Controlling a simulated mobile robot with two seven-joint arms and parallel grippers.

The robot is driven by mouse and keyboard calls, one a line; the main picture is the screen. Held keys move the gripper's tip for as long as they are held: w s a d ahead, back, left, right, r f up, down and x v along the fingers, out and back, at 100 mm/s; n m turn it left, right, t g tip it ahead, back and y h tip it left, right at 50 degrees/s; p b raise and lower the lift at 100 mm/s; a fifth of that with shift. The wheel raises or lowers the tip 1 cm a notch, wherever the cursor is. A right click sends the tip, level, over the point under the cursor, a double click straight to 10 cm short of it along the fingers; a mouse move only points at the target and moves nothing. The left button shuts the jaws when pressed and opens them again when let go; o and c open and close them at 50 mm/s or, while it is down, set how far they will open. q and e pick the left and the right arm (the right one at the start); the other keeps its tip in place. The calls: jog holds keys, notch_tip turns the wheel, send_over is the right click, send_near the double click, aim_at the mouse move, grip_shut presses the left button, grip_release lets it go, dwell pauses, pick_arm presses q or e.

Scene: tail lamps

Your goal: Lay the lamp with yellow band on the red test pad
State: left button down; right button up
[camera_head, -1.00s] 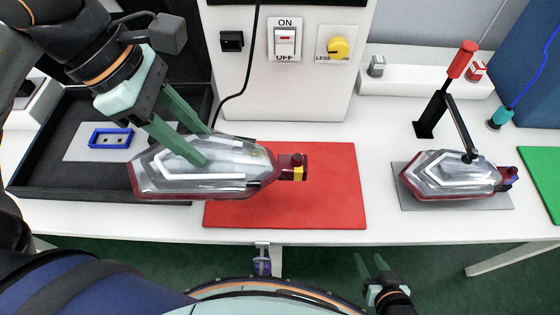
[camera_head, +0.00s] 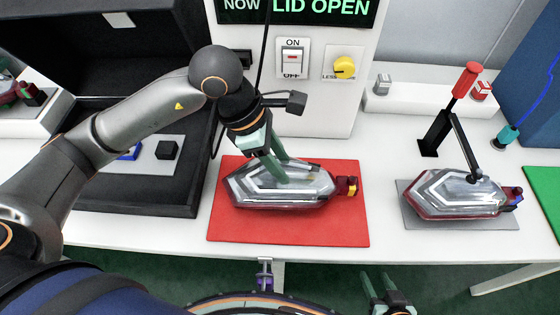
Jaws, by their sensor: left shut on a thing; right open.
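The lamp with yellow band (camera_head: 305,190) is a clear and dark-red tail lamp with a yellow band on its connector at the right end. It is over the red test pad (camera_head: 290,232), within the pad's outline and lying roughly flat. I cannot tell whether it touches the pad. My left gripper (camera_head: 280,178) is shut on this lamp, its green fingers coming down from above. My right gripper (camera_head: 378,284) is open and empty, low at the front, below the table edge.
A second lamp with a blue band (camera_head: 455,192) lies on a grey pad (camera_head: 425,228) under a red-handled clamp (camera_head: 466,80). A black open case (camera_head: 150,195) stands left. A panel (camera_head: 300,95) with switch and yellow knob (camera_head: 344,67) stands behind; its display reads "LID OPEN".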

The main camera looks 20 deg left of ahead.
pick_arm(q)
jog(key=shift+f, duration=0.25)
jog(key=shift+f, duration=0.2)
jog(key=shift+c, duration=2.2)
grip_release()
jog(key=shift+r, duration=0.1)
jog(key=shift+r, duration=0.2)
jog(key=v, duration=1.1)
jog(key=shift+a+r+p, duration=0.25)
jog(key=shift+r+p, duration=0.1)
jog(key=shift+p, duration=0.1)
